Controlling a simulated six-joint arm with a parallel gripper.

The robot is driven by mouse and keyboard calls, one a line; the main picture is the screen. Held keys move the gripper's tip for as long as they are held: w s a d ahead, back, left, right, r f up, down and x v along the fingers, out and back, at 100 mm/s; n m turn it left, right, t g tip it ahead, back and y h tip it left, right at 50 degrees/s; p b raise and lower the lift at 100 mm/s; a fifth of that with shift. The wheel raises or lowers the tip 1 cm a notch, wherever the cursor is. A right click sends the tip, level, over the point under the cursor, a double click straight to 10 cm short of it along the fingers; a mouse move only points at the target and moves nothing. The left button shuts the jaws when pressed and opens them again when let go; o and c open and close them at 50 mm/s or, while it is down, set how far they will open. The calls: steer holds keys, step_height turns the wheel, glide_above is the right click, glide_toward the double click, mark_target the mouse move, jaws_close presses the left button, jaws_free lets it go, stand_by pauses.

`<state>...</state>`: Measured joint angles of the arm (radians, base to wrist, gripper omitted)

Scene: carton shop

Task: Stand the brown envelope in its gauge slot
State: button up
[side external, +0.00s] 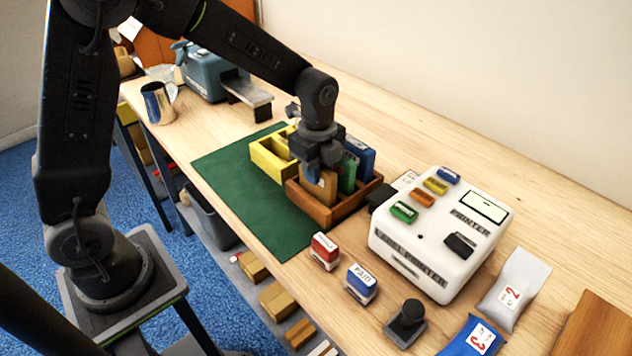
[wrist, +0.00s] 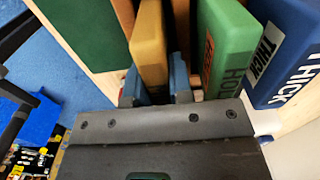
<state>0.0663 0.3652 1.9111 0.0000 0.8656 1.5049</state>
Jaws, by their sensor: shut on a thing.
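My gripper (side external: 321,165) points down over the left part of a wooden rack (side external: 322,217). It is shut on the brown envelope (side external: 321,188), which stands upright. In the wrist view the tan edge of the brown envelope (wrist: 150,45) shows between the fingertips (wrist: 155,88). Its lower end is at the rack's left end; I cannot tell whether it touches the rack floor. A green envelope (side external: 349,172) and a blue envelope (side external: 361,158) marked THICK stand in the rack to its right. A yellow slotted block (side external: 262,160) stands behind the rack on the left.
A green mat (side external: 230,180) lies under the yellow block and beside the rack. A white printer (side external: 440,235) stands close to the rack's right. Red (side external: 325,250) and blue (side external: 361,283) stamps stand in front. Bare table lies behind the rack.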

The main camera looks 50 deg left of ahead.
jaws_close()
steer(key=shift+r, duration=0.15)
steer(key=shift+r, duration=2.25)
steer(key=shift+r, duration=0.2)
step_height(320, 180, up, 7)
steer(key=w+a, duration=0.4)
steer(key=a, duration=0.4)
steer(key=w+a, duration=0.3)
steer(key=a, duration=0.5)
step_height(320, 180, down, 7)
